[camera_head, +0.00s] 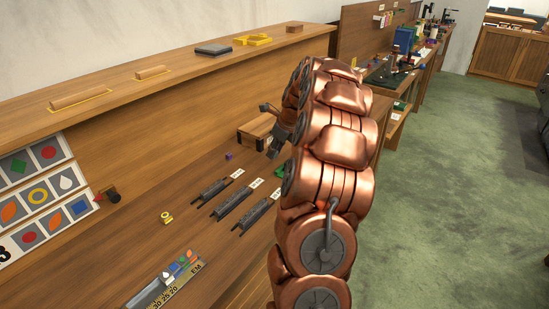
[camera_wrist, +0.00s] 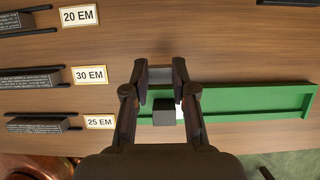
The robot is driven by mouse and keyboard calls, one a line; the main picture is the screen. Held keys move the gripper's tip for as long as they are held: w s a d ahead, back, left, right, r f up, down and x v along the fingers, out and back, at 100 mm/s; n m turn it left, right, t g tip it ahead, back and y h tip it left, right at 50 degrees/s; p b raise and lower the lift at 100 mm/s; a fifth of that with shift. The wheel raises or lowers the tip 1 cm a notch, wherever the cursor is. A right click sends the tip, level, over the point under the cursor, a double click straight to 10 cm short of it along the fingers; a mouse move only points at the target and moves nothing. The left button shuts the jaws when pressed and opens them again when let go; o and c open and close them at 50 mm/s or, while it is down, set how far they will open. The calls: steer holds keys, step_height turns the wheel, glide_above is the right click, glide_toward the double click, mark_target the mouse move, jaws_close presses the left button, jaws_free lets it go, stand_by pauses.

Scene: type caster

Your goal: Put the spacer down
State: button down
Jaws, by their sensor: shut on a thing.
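In the wrist view my gripper (camera_wrist: 160,73) is over the wooden bench, with its two dark fingers a small width apart. A plain grey piece, which seems to be the spacer (camera_wrist: 160,76), shows between the fingertips, and the fingers are shut on it. In the head view my gripper (camera_head: 273,130) is above the bench beyond the three dark racks, and the spacer cannot be made out there. A green tray (camera_wrist: 255,101) lies below and to the right of the fingertips. A dark block (camera_wrist: 164,112) with a white edge shows at its left end, partly framed by my fingers.
Racks with type lines and labels 20 EM (camera_wrist: 78,15), 30 EM (camera_wrist: 90,75) and 25 EM (camera_wrist: 100,122) lie left of my gripper. In the head view, a purple cube (camera_head: 228,156) and a yellow piece (camera_head: 167,217) lie on the bench. A wooden box (camera_head: 255,130) stands behind.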

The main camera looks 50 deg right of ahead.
mark_target(276, 156)
steer(key=shift+f+p, duration=0.55)
steer(key=shift+f, duration=1.15)
steer(key=shift+f, duration=0.1)
steer(key=c, duration=0.9)
jaws_free()
steer(key=shift+c, duration=0.2)
